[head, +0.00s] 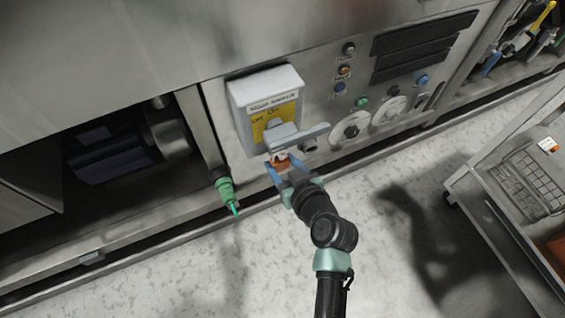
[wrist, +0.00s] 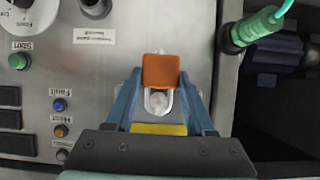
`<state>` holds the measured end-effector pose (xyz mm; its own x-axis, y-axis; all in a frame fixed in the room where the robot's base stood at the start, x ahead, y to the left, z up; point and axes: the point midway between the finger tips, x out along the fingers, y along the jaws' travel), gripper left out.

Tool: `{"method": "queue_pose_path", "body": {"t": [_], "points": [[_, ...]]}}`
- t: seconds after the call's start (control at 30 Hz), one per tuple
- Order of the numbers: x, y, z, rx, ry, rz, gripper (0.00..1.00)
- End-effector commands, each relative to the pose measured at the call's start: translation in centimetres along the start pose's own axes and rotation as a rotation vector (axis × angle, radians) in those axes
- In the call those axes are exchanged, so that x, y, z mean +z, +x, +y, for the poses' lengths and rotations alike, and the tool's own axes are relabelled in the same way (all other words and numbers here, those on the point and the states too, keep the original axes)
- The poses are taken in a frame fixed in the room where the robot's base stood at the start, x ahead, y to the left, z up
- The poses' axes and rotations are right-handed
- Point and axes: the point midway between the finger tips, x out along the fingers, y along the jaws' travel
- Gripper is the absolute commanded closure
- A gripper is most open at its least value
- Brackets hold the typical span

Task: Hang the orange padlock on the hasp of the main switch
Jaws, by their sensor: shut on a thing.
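My gripper (head: 279,167) is shut on the orange padlock (wrist: 161,72), with one blue finger on each side of its body. In the wrist view the pale shackle (wrist: 147,101) extends from the body toward the gripper's palm. A pale rounded shape shows inside the loop; I cannot tell whether it is the hasp. In the head view the padlock (head: 281,164) is small and partly covered by the fingers, just below the grey handle (head: 297,136) of the main switch (head: 265,92). The switch has a yellow plate, part of which shows in the wrist view (wrist: 158,129). The hasp is not clearly visible.
Round dials (head: 350,130) and coloured buttons (head: 361,102) are right of the switch. A green connector (head: 224,187) with a cable hangs left of my gripper. An open bay (head: 110,150) lies further left. A metal cart (head: 510,190) stands at the right; the floor between is clear.

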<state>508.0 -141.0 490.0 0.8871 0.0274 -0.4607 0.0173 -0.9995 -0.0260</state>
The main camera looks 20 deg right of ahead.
Motion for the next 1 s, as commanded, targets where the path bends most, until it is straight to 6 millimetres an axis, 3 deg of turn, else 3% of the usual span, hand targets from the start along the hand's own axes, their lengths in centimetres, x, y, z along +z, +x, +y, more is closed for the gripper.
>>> {"method": "queue_pose_path", "body": {"t": [0.23, 0.27, 0.43, 0.77, 1.0], "points": [[-0.1, 0.0, 0.0, 0.0, 0.0, 0.001, 1.0], [-0.1, 0.0, 0.0, 0.0, 0.0, 0.001, 0.4], [-0.1, 0.0, 0.0, 0.0, 0.0, 0.001, 0.11], [0.0, -0.3, 0.0, 0.0, 0.001, -0.001, 0.11], [-0.2, -3.9, -0.1, 0.0, 0.003, -0.002, 0.11]]}}
